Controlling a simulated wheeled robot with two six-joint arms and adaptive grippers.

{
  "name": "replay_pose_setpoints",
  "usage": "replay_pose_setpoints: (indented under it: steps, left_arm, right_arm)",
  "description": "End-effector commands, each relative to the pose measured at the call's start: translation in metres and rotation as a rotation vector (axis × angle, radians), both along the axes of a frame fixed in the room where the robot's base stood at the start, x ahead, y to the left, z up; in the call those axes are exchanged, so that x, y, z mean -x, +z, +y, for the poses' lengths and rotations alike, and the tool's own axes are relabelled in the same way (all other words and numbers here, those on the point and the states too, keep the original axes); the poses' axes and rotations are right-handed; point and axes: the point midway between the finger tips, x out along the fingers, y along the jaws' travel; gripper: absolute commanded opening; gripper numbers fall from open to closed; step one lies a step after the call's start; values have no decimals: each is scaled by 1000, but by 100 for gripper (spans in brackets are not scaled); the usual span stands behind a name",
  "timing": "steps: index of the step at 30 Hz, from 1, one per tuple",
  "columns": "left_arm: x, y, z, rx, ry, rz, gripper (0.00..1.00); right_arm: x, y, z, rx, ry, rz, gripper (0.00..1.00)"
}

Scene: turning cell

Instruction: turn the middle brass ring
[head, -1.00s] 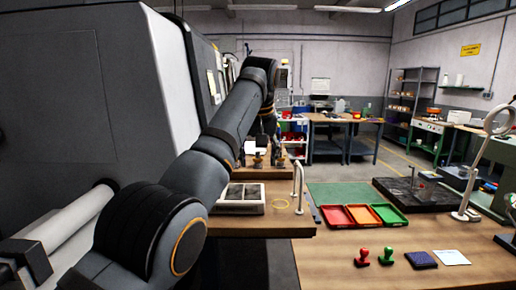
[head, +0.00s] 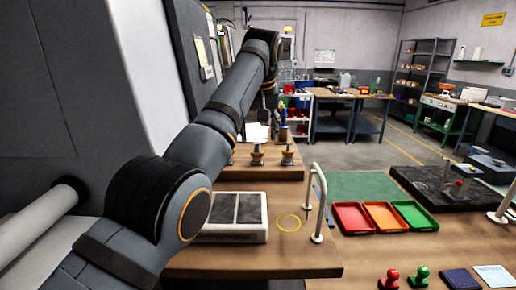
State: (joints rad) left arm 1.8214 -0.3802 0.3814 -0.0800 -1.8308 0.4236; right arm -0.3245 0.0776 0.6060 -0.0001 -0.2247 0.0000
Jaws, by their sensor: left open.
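Several small brass-coloured fittings stand in a row on the wooden bench at the back. The middle brass ring (head: 257,154) appears to be the one in the centre; another brass fitting (head: 288,154) stands to its right. One at the left is partly hidden behind my left arm. They are small, so their turn angle cannot be read. My left gripper (head: 273,101) hangs down from the arm's far end, above the row in the picture and apart from the fittings. It is small and dark, open, and nothing shows in it. My right gripper is out of view.
A grey-white box with dark panels (head: 238,207), a yellow circle (head: 289,223) and a white curved handle (head: 317,200) are on the near bench. Red (head: 350,219), orange (head: 385,217) and green (head: 416,217) trays sit right. A large grey machine (head: 60,90) fills the left.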

Motion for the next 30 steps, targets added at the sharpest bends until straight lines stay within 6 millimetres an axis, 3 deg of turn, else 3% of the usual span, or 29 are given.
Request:
replay_pose_setpoints:
  steps: [3,9,13,19,30]
  left_arm:
    - [-10,-26,1,0,1,2,62]
    - [-20,-48,2,-1,0,0,62]
    - [-22,-53,2,-1,0,-1,62]
    - [-22,-53,2,-1,0,-1,62]
    - [-22,-53,2,-1,0,-1,13]
  right_arm:
    - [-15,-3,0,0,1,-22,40]
    - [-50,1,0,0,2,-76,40]
    - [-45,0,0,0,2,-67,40]
    - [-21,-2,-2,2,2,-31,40]
    - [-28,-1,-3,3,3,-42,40]
